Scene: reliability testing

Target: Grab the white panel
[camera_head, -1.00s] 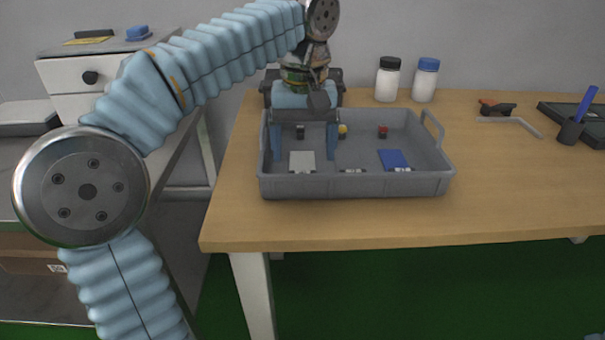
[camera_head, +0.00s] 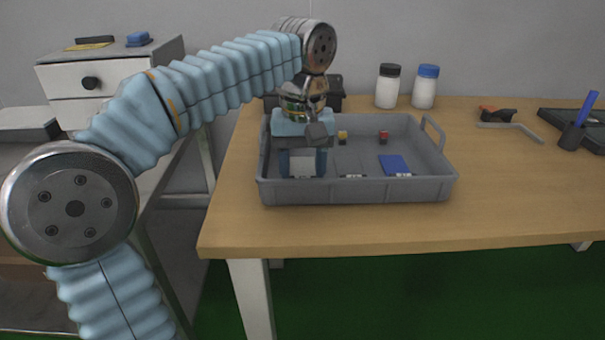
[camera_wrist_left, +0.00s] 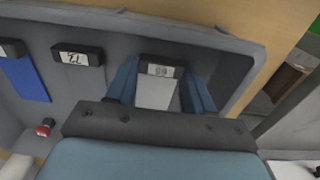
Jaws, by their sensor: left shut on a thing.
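The white panel (camera_head: 303,167) lies in the left part of the grey tray (camera_head: 350,192), at its front side. It also shows in the left wrist view (camera_wrist_left: 156,92), with a dark labelled block at one end. My left gripper (camera_head: 303,166) is down inside the tray, with a blue finger on each side of the panel, shut on it. In the left wrist view the two fingers (camera_wrist_left: 160,92) flank the panel. My right gripper is not in view.
A blue panel (camera_head: 394,164) lies right in the tray, and a grey one (camera_head: 350,166) between them. Yellow (camera_head: 342,136) and red (camera_head: 384,136) buttons are at the tray's back. Two white bottles (camera_head: 387,88) stand behind. The table's right front is clear.

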